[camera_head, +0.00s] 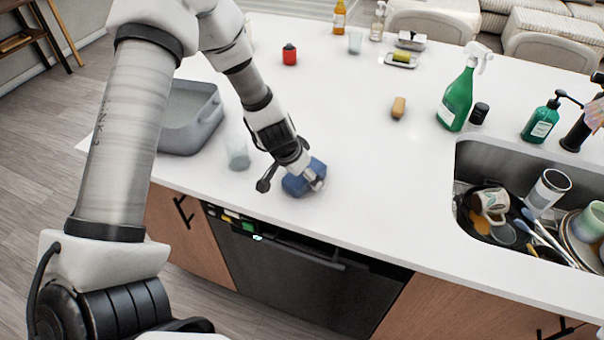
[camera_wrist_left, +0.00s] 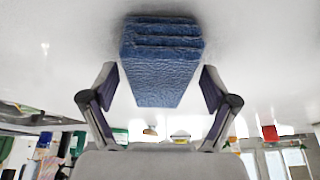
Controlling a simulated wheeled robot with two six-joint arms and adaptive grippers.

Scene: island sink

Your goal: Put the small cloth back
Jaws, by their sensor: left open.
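The small cloth is a folded blue cloth (camera_head: 303,178) lying on the white countertop near its front edge, left of the sink. It also shows in the left wrist view (camera_wrist_left: 162,60) as a thick stack of several layers. My left gripper (camera_head: 313,180) is at the cloth in the head view. In the left wrist view the left gripper (camera_wrist_left: 160,90) is open, with one finger on each side of the cloth's near end and a gap showing at both sides. My right gripper is not in view.
A grey basin (camera_head: 190,125) and a clear glass (camera_head: 237,152) stand left of the cloth. The sink (camera_head: 480,160) with dishes is at the right, with a green spray bottle (camera_head: 457,98) behind it. A red jar (camera_head: 289,55) stands farther back. The middle counter is mostly clear.

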